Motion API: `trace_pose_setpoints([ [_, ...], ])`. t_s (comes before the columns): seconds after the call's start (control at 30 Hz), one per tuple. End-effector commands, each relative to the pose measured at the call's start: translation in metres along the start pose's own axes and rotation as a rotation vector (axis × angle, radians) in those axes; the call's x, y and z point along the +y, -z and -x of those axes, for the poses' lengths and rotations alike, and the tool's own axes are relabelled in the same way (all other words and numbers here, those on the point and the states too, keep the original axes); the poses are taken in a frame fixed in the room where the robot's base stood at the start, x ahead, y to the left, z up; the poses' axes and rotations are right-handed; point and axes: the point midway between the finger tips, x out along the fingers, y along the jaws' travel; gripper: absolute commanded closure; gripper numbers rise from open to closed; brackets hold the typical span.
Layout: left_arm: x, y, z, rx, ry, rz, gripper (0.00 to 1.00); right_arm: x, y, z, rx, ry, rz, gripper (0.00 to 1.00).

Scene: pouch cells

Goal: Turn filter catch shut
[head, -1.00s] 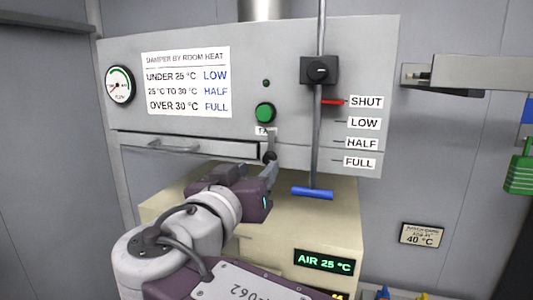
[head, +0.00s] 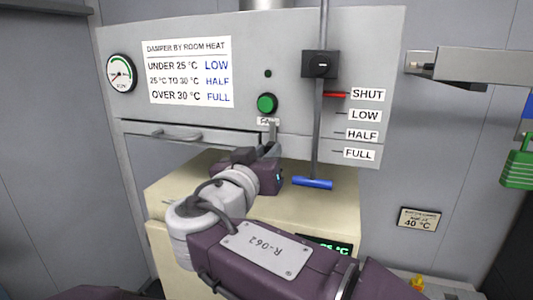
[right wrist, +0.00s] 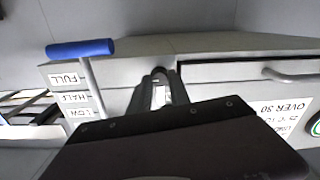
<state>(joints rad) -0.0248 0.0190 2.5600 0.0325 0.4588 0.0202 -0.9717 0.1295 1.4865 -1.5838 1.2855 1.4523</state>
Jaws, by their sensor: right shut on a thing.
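The filter catch (right wrist: 160,72) is a small dark piece beside the end of the filter drawer, seen between my fingertips in the right wrist view. My right gripper (right wrist: 160,92) is shut on it, with one finger on each side. In the head view my right gripper (head: 268,148) is at the drawer's right end and hides the catch. The filter drawer (head: 215,136) is a wide grey front with a bar handle, and it also shows in the right wrist view (right wrist: 230,75). I cannot tell the catch's exact angle. My left gripper is out of view.
A damper rod with a blue handle (head: 313,184) hangs just right of my right gripper. A green button (head: 267,103) sits above it. The cream cabinet (head: 330,205) stands below. A grey shelf arm (head: 480,67) juts in at the right.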

Motion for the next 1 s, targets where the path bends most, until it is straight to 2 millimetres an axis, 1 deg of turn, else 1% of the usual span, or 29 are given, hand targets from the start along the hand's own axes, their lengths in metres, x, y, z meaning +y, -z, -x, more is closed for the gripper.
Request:
trace_pose_setpoints([
  [0.17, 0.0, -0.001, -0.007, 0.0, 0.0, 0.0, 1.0, 0.0, -0.002, 0.0, 0.001, -0.001, 0.05, 1.0],
  [0.37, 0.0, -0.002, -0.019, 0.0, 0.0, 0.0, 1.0, -0.001, -0.003, 0.0, 0.002, -0.001, 0.183, 1.0],
  [0.6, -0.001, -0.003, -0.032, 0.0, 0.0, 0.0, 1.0, -0.001, -0.002, 0.0, 0.001, -0.001, 0.407, 1.0],
  [1.0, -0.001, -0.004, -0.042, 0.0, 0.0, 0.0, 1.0, -0.001, -0.001, 0.0, 0.001, -0.001, 0.788, 1.0],
])
